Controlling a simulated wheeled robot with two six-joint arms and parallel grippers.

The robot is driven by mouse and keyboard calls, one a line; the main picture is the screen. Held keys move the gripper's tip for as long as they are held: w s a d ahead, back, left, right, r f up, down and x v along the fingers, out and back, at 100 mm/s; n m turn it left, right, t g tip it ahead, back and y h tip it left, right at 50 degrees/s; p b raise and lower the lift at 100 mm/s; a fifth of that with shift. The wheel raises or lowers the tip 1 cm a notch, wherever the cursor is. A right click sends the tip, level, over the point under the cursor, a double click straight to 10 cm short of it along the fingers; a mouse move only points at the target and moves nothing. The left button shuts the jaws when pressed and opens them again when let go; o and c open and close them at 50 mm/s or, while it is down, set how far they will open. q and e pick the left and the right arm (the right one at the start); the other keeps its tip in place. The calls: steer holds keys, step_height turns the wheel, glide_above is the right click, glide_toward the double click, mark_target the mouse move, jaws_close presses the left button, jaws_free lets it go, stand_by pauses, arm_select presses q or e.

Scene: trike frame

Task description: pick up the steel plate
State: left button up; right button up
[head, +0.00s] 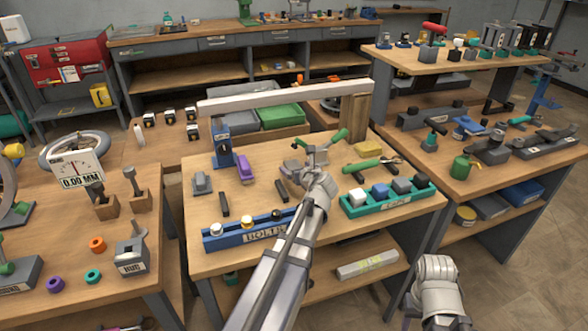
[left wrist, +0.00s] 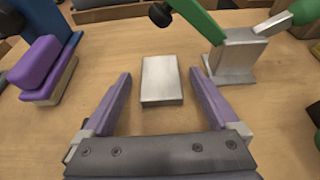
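The steel plate (left wrist: 162,80) is a small pale grey rectangular block lying flat on the wooden bench top in the left wrist view. My left gripper (left wrist: 161,74) is open, with one finger on each side of the plate and a visible gap on both sides. In the head view my left gripper (head: 308,168) is over the middle of the centre bench, and I cannot clearly make out the plate there. On the right, only a part of my right arm shows at the bottom of the head view; its fingers are out of view.
A metal block with green handles (left wrist: 240,58) stands close to the right finger. The blue bolts rack (head: 250,232) and a green tray (head: 388,200) flank my left arm. A pale beam (head: 285,95) spans behind.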

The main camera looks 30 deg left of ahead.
arm_select(q)
jaws_close()
stand_by(0.6)
